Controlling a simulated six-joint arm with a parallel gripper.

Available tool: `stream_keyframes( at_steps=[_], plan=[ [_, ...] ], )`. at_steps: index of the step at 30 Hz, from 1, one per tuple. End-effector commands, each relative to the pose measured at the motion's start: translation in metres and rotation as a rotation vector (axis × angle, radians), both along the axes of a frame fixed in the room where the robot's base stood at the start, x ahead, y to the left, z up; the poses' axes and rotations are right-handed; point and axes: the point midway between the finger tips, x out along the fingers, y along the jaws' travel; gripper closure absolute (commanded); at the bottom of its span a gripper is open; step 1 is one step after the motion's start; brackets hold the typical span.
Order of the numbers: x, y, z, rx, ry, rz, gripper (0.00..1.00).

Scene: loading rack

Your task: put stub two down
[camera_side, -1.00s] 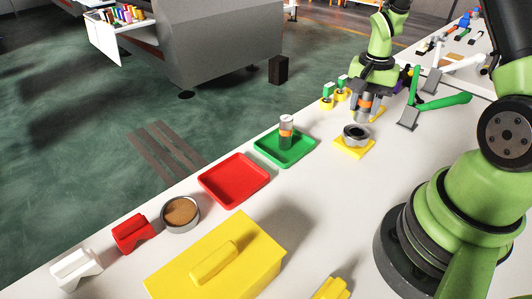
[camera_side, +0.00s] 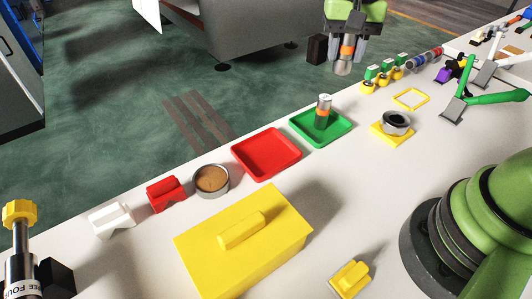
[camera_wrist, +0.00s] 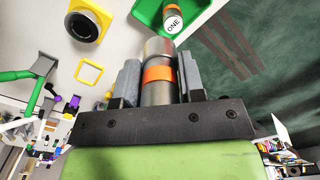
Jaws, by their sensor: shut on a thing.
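My gripper (camera_side: 345,50) is shut on a silver stub with an orange band (camera_side: 343,68), upright, high above the far side of the table in the side view. The held stub also shows between the jaws in the wrist view (camera_wrist: 158,92); no number on it is readable. Another stub (camera_side: 323,112) with an orange band stands upright in the green tray (camera_side: 341,128). Its top reads "ONE" in the wrist view (camera_wrist: 173,24). The red tray (camera_side: 267,156) beside it is empty.
A yellow square outline (camera_side: 425,97) lies on the bare table. Near it is a dark-centred metal ring on a yellow base (camera_side: 391,136). A round cork-coloured dish (camera_side: 211,180), a red block (camera_side: 165,193), a white block (camera_side: 111,219) and a large yellow handled box (camera_side: 262,255) line the front.

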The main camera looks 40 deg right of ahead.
Motion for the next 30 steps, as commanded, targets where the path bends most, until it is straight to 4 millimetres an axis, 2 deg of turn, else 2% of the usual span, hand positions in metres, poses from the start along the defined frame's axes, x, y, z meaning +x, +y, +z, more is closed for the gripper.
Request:
stream_keyframes(
  at_steps=[1,3,6,9,15,26,30],
  plan=[
    [0.01,0.029,-0.001,-0.001,-0.001,0.091,0.9],
    [0.018,0.063,-0.001,-0.001,-0.001,0.197,0.9],
    [0.023,0.101,-0.001,0.0,-0.001,0.311,0.9],
    [0.024,0.129,-0.001,0.0,-0.001,0.392,0.9],
    [0.021,0.168,-0.001,0.001,0.0,0.502,0.9],
    [0.02,0.166,-0.051,0.0,0.004,0.498,0.9],
    [0.02,0.166,-0.075,0.002,0.006,0.498,0.9]
  ],
)
